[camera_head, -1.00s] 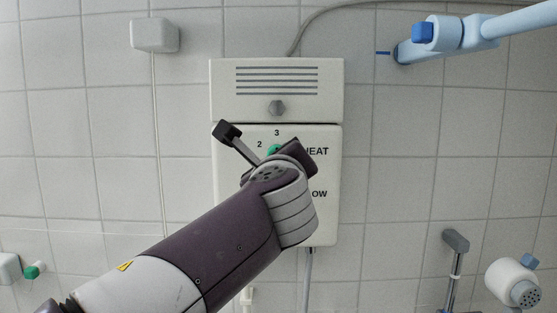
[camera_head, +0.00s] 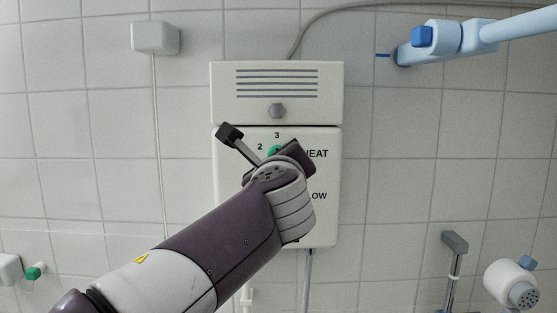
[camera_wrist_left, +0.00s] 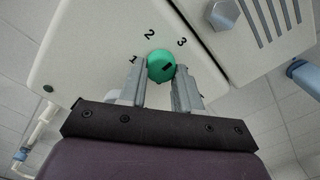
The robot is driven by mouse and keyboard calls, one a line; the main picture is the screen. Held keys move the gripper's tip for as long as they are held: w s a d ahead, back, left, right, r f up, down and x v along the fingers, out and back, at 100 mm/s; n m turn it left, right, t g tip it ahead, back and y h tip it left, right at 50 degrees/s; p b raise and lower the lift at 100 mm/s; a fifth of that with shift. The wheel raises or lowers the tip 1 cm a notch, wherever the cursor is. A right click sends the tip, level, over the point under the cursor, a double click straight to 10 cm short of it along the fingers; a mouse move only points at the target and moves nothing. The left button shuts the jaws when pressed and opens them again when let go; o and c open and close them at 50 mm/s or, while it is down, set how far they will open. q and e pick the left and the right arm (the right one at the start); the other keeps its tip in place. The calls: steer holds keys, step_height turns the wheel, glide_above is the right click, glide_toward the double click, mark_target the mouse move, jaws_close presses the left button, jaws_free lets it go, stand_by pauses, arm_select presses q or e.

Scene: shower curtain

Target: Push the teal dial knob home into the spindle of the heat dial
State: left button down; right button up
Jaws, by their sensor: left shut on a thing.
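The teal dial knob (camera_wrist_left: 161,66) sits between the two fingers of my left gripper (camera_wrist_left: 164,80), which is shut on it. It is in front of the heat dial on the white shower box (camera_head: 232,215), with the numerals 1, 2 and 3 around it. A dark mark shows on the knob's face. In the head view only a sliver of the knob (camera_head: 274,150) shows above my left wrist. The spindle is hidden behind the knob, and I cannot tell how deep the knob sits on it. My right gripper is not in view.
A grey hex bolt (camera_head: 278,110) and a slotted vent (camera_head: 277,83) are on the box's upper part. A white pull-cord box (camera_head: 155,37) is at upper left. A light-blue rail (camera_head: 520,25) is at upper right. A shower head (camera_head: 515,284) is at lower right.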

arm_select(q)
steer(key=c, duration=1)
jaws_free()
steer(key=shift+o, duration=1.4)
steer(key=shift+w, duration=0.25)
